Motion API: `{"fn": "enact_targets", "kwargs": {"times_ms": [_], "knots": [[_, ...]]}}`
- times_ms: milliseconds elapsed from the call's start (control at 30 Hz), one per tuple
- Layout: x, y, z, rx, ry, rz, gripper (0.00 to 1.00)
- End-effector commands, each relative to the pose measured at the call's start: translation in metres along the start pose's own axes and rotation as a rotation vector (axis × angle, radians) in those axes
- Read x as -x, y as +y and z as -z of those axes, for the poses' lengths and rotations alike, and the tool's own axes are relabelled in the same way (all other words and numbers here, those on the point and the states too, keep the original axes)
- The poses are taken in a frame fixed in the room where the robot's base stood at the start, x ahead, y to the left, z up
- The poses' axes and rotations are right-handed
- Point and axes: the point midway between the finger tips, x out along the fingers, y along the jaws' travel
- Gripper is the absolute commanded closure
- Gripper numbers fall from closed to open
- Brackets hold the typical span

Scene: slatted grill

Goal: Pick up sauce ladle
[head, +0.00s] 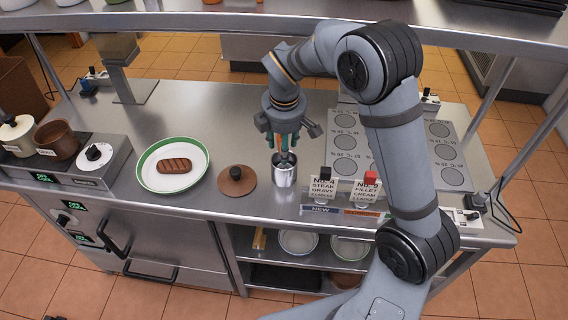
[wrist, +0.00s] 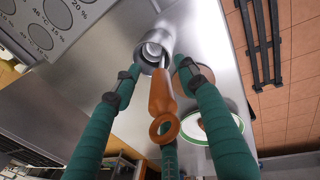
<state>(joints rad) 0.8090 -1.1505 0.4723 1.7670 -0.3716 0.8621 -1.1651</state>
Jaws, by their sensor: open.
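The sauce ladle (wrist: 160,97) shows in the wrist view as an orange-brown handle with a ring at its near end. It rises from a shiny metal pot (wrist: 152,52), and its bowl end is hidden inside. In the head view the pot (head: 284,174) stands on the steel counter, and the ladle is mostly hidden by my fingers. My gripper (head: 284,148) is directly above the pot, pointing down. Its green fingers are spread open on both sides of the handle, with a gap to it in the wrist view.
A brown lid (head: 236,184) lies just left of the pot. A green-rimmed plate (head: 150,178) with a grilled patty (head: 174,166) is farther left. Label stands (head: 322,188) and (head: 366,190) are close on the right. A shelf (head: 230,22) crosses above; the counter behind the lid is clear.

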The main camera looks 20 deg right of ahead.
Motion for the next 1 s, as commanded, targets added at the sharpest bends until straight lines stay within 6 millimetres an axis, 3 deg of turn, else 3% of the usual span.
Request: {"fn": "enact_targets", "kwargs": {"times_ms": [333, 1000], "knots": [[-0.0081, -0.0004, -0.0002, -0.002, 0.001, 0.000, 0.59], [-0.0076, -0.0002, 0.0000, -0.001, 0.001, 0.000, 0.99]]}}
